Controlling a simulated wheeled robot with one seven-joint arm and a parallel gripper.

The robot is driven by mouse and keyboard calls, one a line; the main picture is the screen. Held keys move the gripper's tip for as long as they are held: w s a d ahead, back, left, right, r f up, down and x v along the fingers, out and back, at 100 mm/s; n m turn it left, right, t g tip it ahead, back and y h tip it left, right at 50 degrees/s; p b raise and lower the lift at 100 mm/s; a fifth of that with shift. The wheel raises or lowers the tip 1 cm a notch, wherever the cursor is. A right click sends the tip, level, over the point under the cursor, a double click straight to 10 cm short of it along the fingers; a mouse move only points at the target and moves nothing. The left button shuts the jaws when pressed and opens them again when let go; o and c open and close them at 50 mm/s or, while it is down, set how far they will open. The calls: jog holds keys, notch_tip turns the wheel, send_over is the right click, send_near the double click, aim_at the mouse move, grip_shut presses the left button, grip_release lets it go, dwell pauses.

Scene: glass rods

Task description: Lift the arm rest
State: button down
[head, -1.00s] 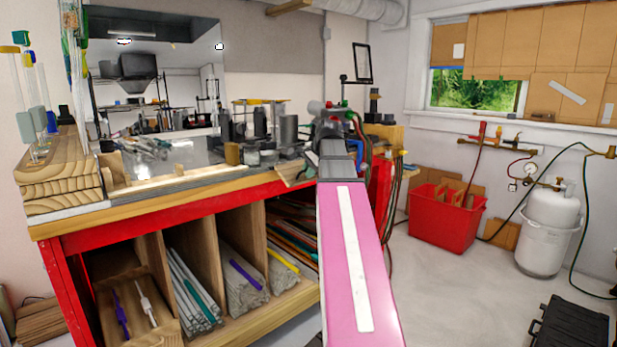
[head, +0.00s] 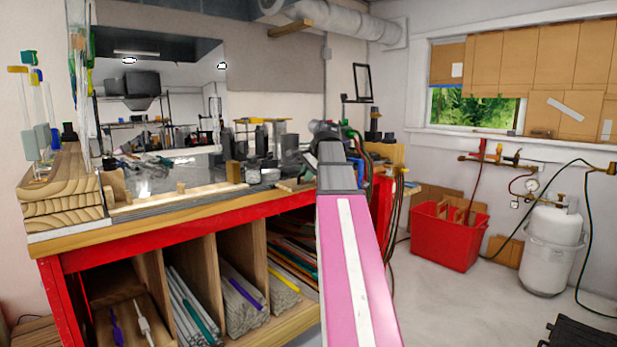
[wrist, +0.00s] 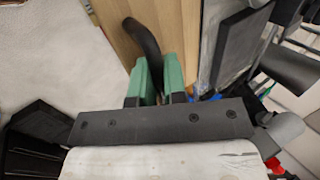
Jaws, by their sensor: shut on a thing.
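My gripper (wrist: 156,72) shows in the wrist view with two green fingers close together, pointing toward the top of the picture. A black curved piece (wrist: 143,38), which I take to be the arm rest, runs down between the fingers, and they are shut on it. Its lower end is hidden by the fingers. Behind it is a light wooden surface (wrist: 110,25). In the head view my pink arm reaches toward the right end of the workbench (head: 150,215), and its wrist hides the fingers and the held piece.
Glass tools and jars stand along the bench top. Hoses (head: 397,205) hang at the bench's right end, close to my arm. A red bin (head: 445,237) and a white gas tank (head: 553,245) stand farther right. Pale floor between is clear. A black case (head: 580,335) is at lower right.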

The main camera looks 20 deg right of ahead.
jog(key=shift+w+a, duration=0.1)
jog(key=c, duration=1.2)
grip_release()
jog(key=v, duration=1)
jog(key=shift+s+r, duration=0.25)
jog(key=shift+r, duration=0.05)
